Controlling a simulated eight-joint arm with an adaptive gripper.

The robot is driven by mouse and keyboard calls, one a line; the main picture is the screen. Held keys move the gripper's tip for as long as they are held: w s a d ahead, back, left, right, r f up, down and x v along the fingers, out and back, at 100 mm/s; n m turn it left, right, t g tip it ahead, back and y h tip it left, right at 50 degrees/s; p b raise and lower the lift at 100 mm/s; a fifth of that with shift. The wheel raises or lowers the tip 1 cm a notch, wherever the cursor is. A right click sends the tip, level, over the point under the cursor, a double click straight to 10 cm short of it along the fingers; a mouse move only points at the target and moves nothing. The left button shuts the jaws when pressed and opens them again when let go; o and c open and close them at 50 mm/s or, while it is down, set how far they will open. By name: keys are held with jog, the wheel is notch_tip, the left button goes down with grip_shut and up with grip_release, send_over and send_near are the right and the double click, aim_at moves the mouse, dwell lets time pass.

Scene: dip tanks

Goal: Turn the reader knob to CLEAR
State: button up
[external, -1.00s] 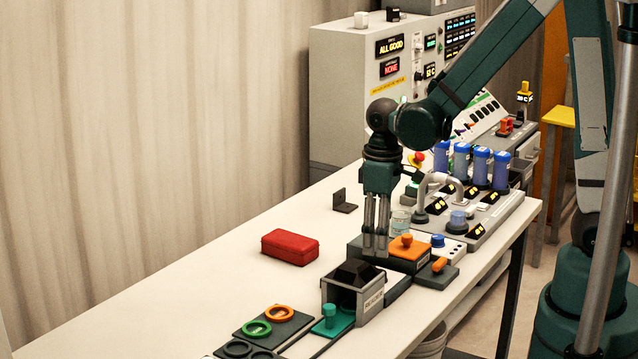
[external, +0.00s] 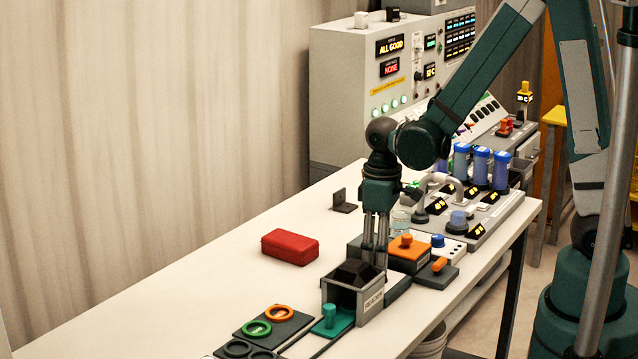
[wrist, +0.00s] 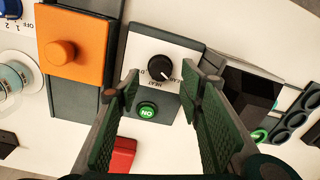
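In the wrist view, a black round knob (wrist: 160,67) sits on a white panel of a dark grey unit. Its white pointer mark faces the lower right. Small labels surround it; the one at the right seems to read CLEAR, the others are hard to read. My gripper (wrist: 163,86) is open, one finger on each side of the knob, with nothing between the fingers. It appears above the panel; I cannot tell the exact gap.
A green ON button (wrist: 147,110) is beside the knob. An orange block with a knob (wrist: 75,45) stands left of it. A red case (external: 290,247) lies on the table; the table's left side is clear.

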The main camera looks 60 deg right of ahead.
jog(key=shift+f, duration=1.75)
jog(key=c, duration=0.9)
